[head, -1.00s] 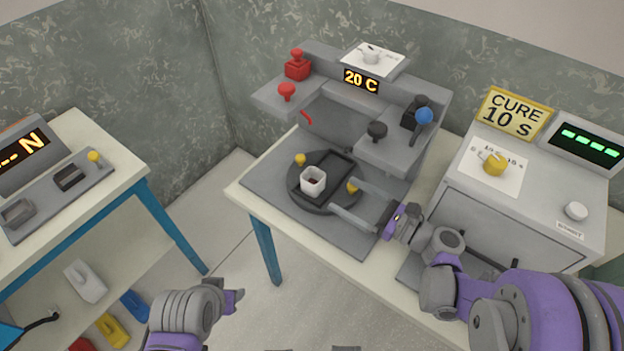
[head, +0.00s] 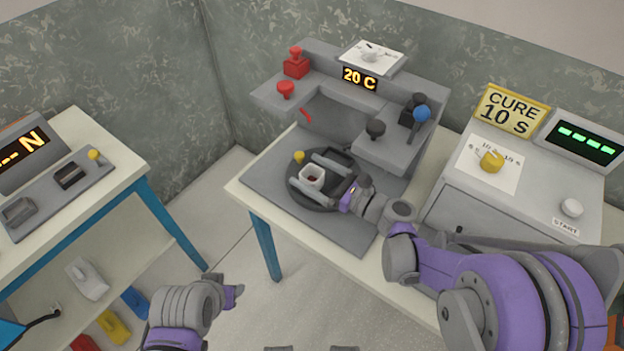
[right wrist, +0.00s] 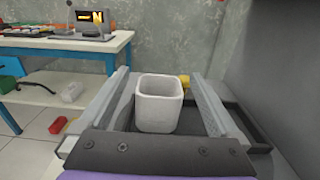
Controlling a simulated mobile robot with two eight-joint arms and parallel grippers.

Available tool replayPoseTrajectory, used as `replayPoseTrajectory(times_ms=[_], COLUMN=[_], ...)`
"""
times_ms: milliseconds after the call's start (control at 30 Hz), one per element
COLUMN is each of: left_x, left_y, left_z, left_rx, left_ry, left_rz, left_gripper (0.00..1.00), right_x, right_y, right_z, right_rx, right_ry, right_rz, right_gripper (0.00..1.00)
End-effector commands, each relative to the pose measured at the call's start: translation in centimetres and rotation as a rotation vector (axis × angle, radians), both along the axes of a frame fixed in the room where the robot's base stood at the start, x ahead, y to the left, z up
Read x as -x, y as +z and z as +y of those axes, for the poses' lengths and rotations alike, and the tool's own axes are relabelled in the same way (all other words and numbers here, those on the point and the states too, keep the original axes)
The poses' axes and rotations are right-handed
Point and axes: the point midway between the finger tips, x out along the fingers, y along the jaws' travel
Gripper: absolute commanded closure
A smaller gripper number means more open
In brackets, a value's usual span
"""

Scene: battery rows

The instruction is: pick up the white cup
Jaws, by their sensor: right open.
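My right gripper (head: 308,170) is open, with one finger on each side of the cup. In the right wrist view the cup (right wrist: 159,103) stands between the two fingers of the gripper (right wrist: 160,75), with a visible gap on each side. My left gripper (head: 235,291) is low in the head view, away from the table and empty as far as shows; its fingers are too hidden to tell their state.
A yellow knob (head: 299,157) stands at the plate's edge near the cup. The machine's side shelf with a black knob (head: 375,129) and a blue-tipped lever (head: 421,114) overhangs on the right. A cure box (head: 475,205) stands further right. The left table (head: 120,165) is apart.

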Motion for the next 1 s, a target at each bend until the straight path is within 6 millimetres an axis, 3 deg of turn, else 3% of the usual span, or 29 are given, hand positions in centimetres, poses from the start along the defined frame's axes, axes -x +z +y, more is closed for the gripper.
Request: replayPoseTrajectory(times_ms=[67,567,1000], left_x=[0.0,0.0,0.0], left_y=[0.0,0.0,0.2], left_z=[0.0,0.0,0.0], left_rx=[0.000,0.000,0.000], left_ry=[0.000,0.000,0.000], left_rz=[0.000,0.000,-0.001], left_gripper=[0.50,0.50,0.50], right_x=[0.0,0.1,0.4], right_y=[0.0,0.0,1.1], right_z=[0.0,0.0,0.2], right_rx=[0.000,0.000,0.000], right_ry=[0.000,0.000,0.000], right_rz=[0.000,0.000,0.000], right_gripper=[0.03,0.91,0.91])
